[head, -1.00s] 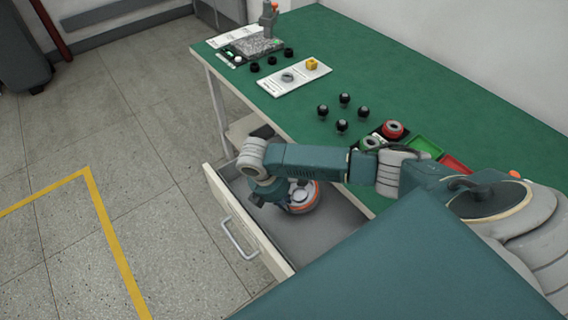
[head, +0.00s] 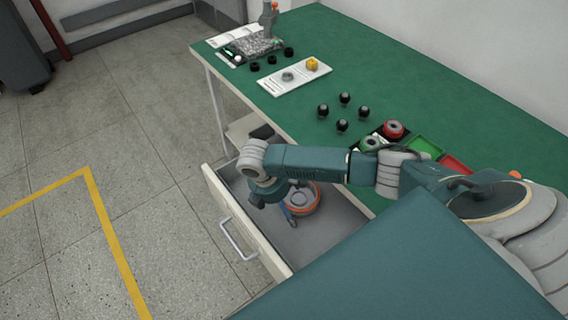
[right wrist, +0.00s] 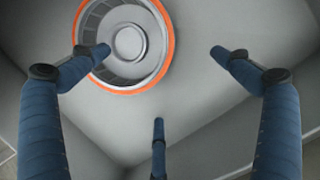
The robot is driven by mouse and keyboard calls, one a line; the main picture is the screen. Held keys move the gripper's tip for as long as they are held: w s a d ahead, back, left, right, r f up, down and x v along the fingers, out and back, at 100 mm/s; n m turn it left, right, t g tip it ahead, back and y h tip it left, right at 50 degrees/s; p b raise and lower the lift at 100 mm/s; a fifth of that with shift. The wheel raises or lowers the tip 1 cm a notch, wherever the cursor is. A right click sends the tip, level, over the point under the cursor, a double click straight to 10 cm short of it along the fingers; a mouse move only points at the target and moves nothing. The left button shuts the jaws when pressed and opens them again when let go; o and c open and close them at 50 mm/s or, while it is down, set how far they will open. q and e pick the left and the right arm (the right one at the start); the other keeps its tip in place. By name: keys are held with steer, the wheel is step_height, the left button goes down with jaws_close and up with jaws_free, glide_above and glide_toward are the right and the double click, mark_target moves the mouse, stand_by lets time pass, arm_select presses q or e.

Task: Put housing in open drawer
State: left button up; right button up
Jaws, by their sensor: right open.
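The housing (head: 301,199), a round grey part with an orange rim, lies on the floor of the open drawer (head: 318,236). It also shows in the right wrist view (right wrist: 127,42), at the upper left. My right gripper (right wrist: 160,85) is open, with its blue fingers spread and nothing between them. One finger's tip overlaps the housing's rim in that view; I cannot tell whether it touches. In the head view the right arm reaches over the drawer, and the wrist hides most of the gripper. My left gripper is not in view.
The green table (head: 440,95) stands above the drawer. It bears several black knobs (head: 342,126), a white card (head: 290,77) with a ring and a yellow part, and red and green trays (head: 425,146). The drawer's front panel and handle (head: 238,240) stand out over open floor.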

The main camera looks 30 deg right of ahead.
steer(key=v, duration=1.2)
